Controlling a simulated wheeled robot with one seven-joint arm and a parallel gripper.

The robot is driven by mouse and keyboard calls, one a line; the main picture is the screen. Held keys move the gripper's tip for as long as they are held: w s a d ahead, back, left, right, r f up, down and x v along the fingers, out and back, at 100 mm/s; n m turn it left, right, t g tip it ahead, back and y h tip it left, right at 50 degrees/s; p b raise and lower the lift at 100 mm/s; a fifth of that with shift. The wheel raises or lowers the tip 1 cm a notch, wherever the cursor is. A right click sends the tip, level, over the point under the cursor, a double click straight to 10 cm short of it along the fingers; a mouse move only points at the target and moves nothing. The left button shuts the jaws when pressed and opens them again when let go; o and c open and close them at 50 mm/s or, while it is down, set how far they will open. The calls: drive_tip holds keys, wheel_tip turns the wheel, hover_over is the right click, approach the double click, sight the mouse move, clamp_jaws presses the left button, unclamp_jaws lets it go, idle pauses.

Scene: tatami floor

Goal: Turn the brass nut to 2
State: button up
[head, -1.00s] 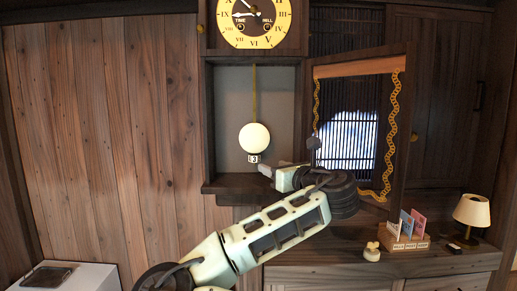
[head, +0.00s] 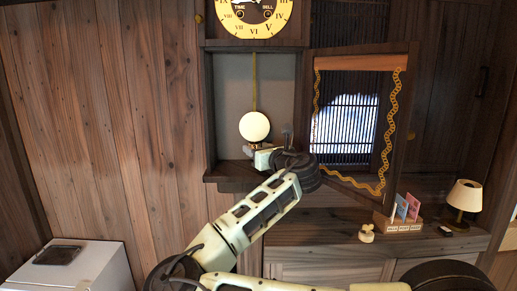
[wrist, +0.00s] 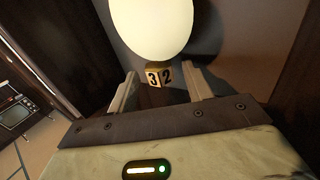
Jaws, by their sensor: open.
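The brass nut (wrist: 158,77) sits just under the round pale pendulum bob (wrist: 152,25). In the wrist view, two of its faces show, "3" on the left and "2" on the right. My gripper (wrist: 163,82) is open, with one finger on each side of the nut and a visible gap to each. In the head view, the bob (head: 254,126) hangs on its rod inside the open clock case, and my gripper (head: 263,153) is inside the case just below it. My gripper mostly hides the nut in that view.
The clock case (head: 209,115) has side walls and a bottom ledge close to my gripper. Its glazed door (head: 400,120) stands open to the right, near my wrist. A letter holder (head: 398,226) and a lamp (head: 468,196) stand on the cabinet at the right.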

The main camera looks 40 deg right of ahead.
drive_tip(key=shift+c, duration=0.3)
drive_tip(key=c, duration=0.9)
drive_tip(key=shift+a+m+h, duration=0.2)
drive_tip(key=shift+m+h, duration=0.1)
drive_tip(key=shift+h, duration=0.2)
drive_tip(key=m+h, duration=0.2)
drive_tip(key=h, duration=0.1)
drive_tip(key=shift+a+g, duration=0.3)
drive_tip(key=shift+g, duration=0.1)
drive_tip(key=m+h, duration=0.1)
drive_tip(key=g+h, duration=0.1)
drive_tip(key=m+h+p, duration=0.1)
drive_tip(key=shift+w+a+r+m+g+h, duration=0.1)
drive_tip(key=shift+w+a+m+g+h, duration=0.1)
drive_tip(key=shift+a+m+g+h, duration=0.15)
drive_tip(key=m+g+h+p, duration=0.2)
drive_tip(key=h, duration=0.1)
drive_tip(key=m+g+h+p, duration=0.1)
drive_tip(key=m+g+h, duration=0.1)
drive_tip(key=shift+w+a+r, duration=0.1)
drive_tip(key=shift+w+a, duration=0.05)
drive_tip(key=shift+w, duration=0.15)
drive_tip(key=shift+w+m+g+h+p, duration=0.15)
drive_tip(key=shift+m+g+h+p, duration=0.9)
drive_tip(key=shift+g, duration=0.5)
drive_tip(key=shift+m+g, duration=0.3)
